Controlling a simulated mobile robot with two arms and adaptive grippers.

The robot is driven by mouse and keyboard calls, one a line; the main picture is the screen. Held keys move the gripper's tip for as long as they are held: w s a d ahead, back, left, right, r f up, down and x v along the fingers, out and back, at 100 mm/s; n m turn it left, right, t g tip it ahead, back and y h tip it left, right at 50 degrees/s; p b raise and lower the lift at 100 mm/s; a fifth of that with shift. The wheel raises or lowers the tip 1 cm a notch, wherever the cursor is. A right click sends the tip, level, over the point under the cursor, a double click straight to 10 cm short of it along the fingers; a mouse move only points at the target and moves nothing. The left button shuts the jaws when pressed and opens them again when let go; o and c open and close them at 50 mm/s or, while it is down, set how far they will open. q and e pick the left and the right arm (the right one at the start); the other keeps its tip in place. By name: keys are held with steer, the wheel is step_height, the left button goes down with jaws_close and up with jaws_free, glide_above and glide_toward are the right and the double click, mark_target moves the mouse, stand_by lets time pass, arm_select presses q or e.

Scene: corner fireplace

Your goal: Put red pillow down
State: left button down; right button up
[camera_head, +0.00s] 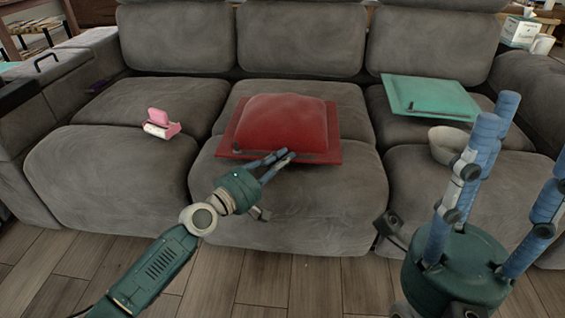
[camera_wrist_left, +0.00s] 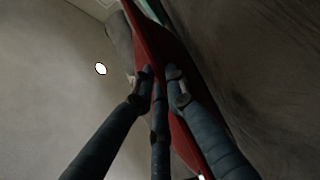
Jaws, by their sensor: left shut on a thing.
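The red pillow (camera_head: 285,122) lies flat, its puffed side up, over the middle seat of the grey sofa (camera_head: 290,220) in the head view. My left gripper (camera_head: 284,157) reaches in from the lower left and is shut on the pillow's near edge. In the left wrist view the fingers (camera_wrist_left: 160,75) close on either side of the red pillow (camera_wrist_left: 150,40), which is seen edge-on. Whether the pillow's underside fully touches the seat cannot be told. My right gripper (camera_head: 505,150) stands at the lower right with its blue fingers spread wide and holds nothing.
A green pillow (camera_head: 435,97) lies on the right seat, with a pale bowl (camera_head: 446,146) in front of it. A small pink and white object (camera_head: 159,124) sits on the left seat. A tissue box (camera_head: 520,31) and a white cup (camera_head: 542,44) stand at the back right.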

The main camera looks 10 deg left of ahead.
arm_select(q)
steer(key=shift+f+b, duration=0.1)
steer(key=shift+b, duration=0.2)
steer(key=c, duration=1.8)
jaws_free()
steer(key=shift+o, duration=0.2)
